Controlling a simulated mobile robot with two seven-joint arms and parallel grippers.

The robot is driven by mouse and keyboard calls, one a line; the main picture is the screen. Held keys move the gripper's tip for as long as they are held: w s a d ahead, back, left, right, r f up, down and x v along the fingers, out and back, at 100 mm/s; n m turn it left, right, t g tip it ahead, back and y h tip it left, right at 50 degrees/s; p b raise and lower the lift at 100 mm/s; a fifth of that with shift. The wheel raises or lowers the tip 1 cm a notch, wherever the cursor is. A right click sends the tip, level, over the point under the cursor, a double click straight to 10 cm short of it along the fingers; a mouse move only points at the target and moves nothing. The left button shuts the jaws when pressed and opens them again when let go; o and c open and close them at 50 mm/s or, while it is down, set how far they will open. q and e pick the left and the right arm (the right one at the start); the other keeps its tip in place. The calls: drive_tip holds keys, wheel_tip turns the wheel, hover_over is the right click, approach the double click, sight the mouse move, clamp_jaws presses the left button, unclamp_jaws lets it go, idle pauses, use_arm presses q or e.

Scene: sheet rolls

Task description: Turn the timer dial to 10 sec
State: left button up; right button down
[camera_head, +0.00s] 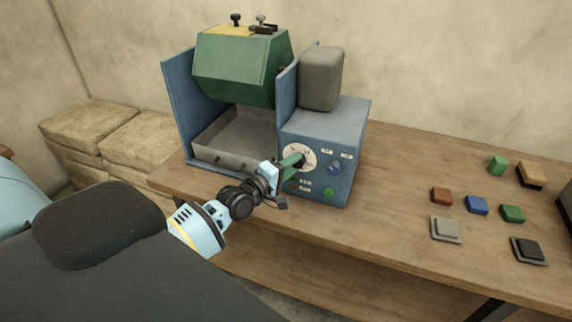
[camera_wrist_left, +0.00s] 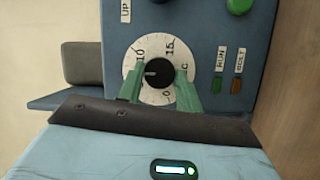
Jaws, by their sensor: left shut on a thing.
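The timer dial has a round white face (camera_head: 310,152) on the front of a blue control box (camera_head: 345,125). The knob's white mark points left, a little below the 10; the scale beyond is partly hidden by a finger. My left gripper (camera_head: 290,162) reaches the dial from the front, its green fingers closed around the knob; it also shows in the left wrist view (camera_wrist_left: 160,90). My right gripper is not in view.
A green hood (camera_head: 240,65) hangs over a grey tray (camera_head: 215,155) to the left. Several coloured blocks, including a blue one (camera_head: 476,205), lie right on the wooden table (camera_head: 390,200). Table between is clear.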

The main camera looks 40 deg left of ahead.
use_arm(q)
drive_tip(key=shift+d+r+m+g+y+p, duration=0.15)
drive_tip(key=shift+m+g+y, duration=0.2)
drive_tip(key=shift+m, duration=0.65)
drive_tip(key=shift+a+r+m+g+y+p, duration=0.15)
drive_tip(key=shift+m+g, duration=0.3)
drive_tip(key=shift+m, duration=0.55)
drive_tip(key=shift+d+r+m+g+y+p, duration=0.1)
drive_tip(key=shift+m+g+y+p, duration=0.2)
drive_tip(key=shift+m, duration=0.7)
drive_tip(key=shift+f, duration=0.1)
drive_tip(key=o, duration=1)
